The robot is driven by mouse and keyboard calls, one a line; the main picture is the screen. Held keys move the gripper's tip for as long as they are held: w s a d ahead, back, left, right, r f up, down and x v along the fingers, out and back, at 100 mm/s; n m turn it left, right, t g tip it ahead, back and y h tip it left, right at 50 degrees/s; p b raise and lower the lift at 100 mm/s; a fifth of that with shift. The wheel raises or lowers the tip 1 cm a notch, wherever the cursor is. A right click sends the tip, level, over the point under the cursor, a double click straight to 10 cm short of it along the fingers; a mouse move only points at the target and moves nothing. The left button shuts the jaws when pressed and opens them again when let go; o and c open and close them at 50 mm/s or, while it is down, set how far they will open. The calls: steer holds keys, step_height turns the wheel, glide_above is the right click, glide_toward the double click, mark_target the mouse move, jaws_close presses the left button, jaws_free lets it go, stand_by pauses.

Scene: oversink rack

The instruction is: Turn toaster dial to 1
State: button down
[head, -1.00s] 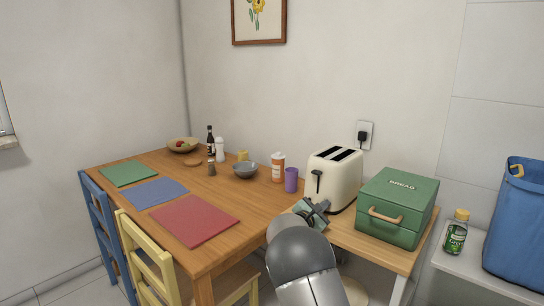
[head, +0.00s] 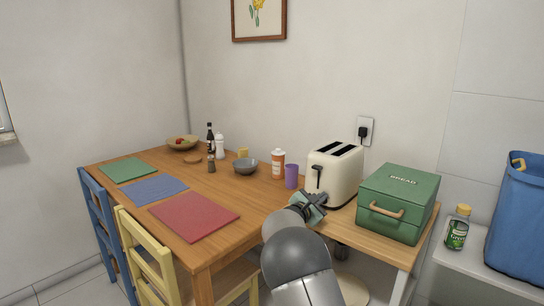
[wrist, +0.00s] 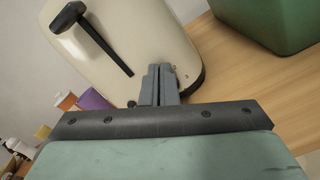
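The cream toaster (head: 338,178) stands on the small wooden table by the wall, with two black slots on top and a black lever on its near end face. In the wrist view the toaster (wrist: 140,40) is tilted and the lever (wrist: 100,42) hangs above left of my fingers. My gripper (wrist: 160,72) has its two grey fingers side by side with almost no gap, at the lower end face of the toaster. Small dark marks show just right of the fingertips. The dial itself is not clearly visible; the fingers may hide it. In the head view my gripper (head: 314,203) is low before the toaster.
A green bread box (head: 397,205) stands close right of the toaster. A purple cup (head: 291,177) and an orange-and-white bottle (head: 278,164) stand to its left. A black plug (head: 364,132) sits in the wall outlet behind.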

steer(key=shift+a+f, duration=0.15)
steer(key=shift+r, duration=0.25)
steer(key=shift+s+a, duration=0.1)
steer(key=shift+r+b+v, duration=0.2)
steer(key=shift+b+v, duration=0.6)
steer(key=shift+v, duration=2)
